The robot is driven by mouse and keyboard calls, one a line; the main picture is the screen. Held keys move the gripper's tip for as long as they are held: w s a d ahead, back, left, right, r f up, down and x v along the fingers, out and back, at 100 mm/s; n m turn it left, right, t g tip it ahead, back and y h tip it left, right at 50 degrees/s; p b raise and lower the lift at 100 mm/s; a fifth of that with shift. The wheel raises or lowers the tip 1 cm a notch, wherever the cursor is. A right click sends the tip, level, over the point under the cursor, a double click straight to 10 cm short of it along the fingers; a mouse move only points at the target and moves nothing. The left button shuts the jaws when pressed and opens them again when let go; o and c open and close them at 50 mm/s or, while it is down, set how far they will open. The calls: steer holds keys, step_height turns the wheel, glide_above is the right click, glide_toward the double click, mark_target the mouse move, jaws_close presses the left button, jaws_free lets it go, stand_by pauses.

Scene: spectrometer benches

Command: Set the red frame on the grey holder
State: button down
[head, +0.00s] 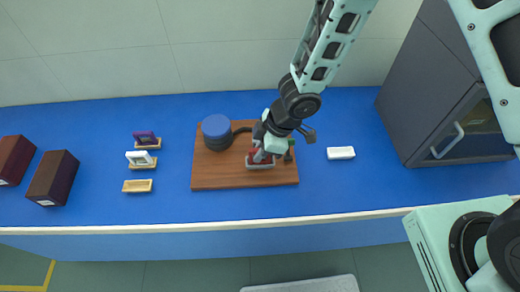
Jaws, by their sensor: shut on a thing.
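The grey holder (261,167) lies near the front of a brown wooden board (215,180) on the blue bench. The red frame (254,158) is at the holder, just above or in it; I cannot tell whether it is seated. My gripper (265,155) comes down from the upper right over the holder and is shut on the red frame. The gripper hides part of the frame.
A blue-topped dark round device (216,130) stands on the board, left of my gripper. A purple frame (146,139), a white frame (140,158) and an empty tan holder (138,186) are further left. A white block (341,153) and grey cabinet (430,90) are right.

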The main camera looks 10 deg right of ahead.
steer(key=shift+f+b, duration=0.35)
steer(key=shift+f, duration=0.1)
steer(key=c, duration=1.7)
jaws_free()
steer(key=shift+c, duration=0.2)
steer(key=p+v, duration=1)
steer(key=v, duration=0.1)
steer(key=shift+w, duration=0.1)
steer(key=s+d+r+m+t+h+b, duration=0.2)
steer(key=s+d+r+m+h+b, duration=0.2)
steer(key=r+m+b, duration=0.35)
steer(key=s+d+r+m+g+b, duration=0.1)
steer(key=s+b, duration=0.5)
steer(key=s, duration=0.7)
step_height(320, 180, up, 2)
steer(key=shift+s+d+r+m+g, duration=0.15)
steer(key=shift+s+d+m+g, duration=0.25)
steer(key=shift+m+g, duration=0.25)
